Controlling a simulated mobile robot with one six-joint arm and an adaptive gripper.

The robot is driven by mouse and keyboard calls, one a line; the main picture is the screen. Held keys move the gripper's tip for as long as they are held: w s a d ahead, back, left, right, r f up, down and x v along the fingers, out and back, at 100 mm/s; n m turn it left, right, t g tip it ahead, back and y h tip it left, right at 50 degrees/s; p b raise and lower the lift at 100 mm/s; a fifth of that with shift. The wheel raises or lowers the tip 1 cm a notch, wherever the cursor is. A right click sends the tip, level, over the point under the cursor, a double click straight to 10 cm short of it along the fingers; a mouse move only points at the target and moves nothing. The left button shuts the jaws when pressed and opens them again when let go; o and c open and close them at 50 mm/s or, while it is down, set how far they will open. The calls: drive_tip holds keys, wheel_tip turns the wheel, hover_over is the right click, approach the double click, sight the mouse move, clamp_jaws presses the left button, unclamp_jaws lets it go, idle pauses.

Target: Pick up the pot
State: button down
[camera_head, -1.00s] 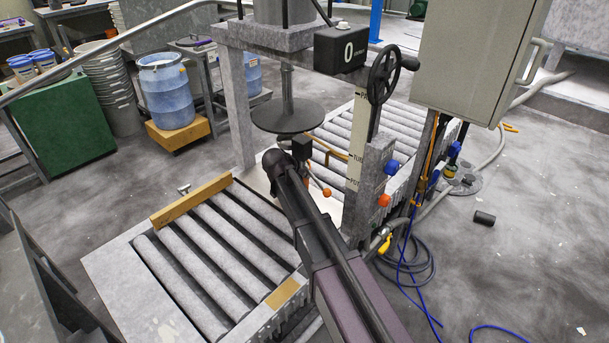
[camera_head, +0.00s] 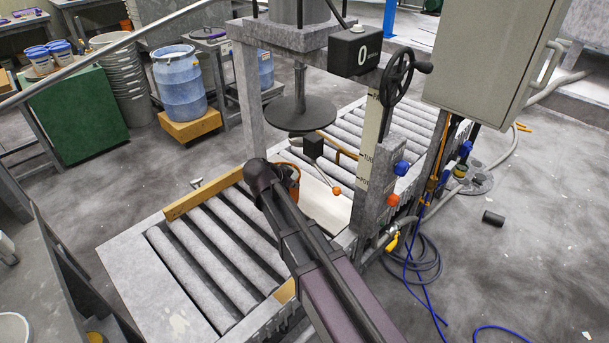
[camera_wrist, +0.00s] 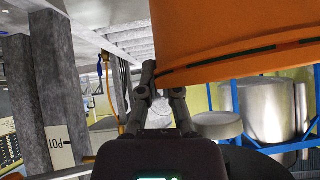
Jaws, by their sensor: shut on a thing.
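The orange pot (camera_wrist: 235,35) fills the upper right of the wrist view, with a dark band running along it. My gripper (camera_wrist: 162,80) is shut on the pot's edge at the near left corner of what shows. In the head view a small orange part of the pot (camera_head: 294,178) shows behind the end of my arm, near the rollers and in front of the press. My arm hides the rest of it and the fingers there. I cannot tell whether the pot touches the surface below.
The press with its round plate (camera_head: 300,113) and handwheel (camera_head: 397,74) stands just beyond. A control cabinet (camera_head: 490,55) stands right; hoses (camera_head: 420,255) lie on the floor.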

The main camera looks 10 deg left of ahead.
drive_tip(key=s+a, duration=0.4)
drive_tip(key=s, duration=0.2)
idle(1.1)
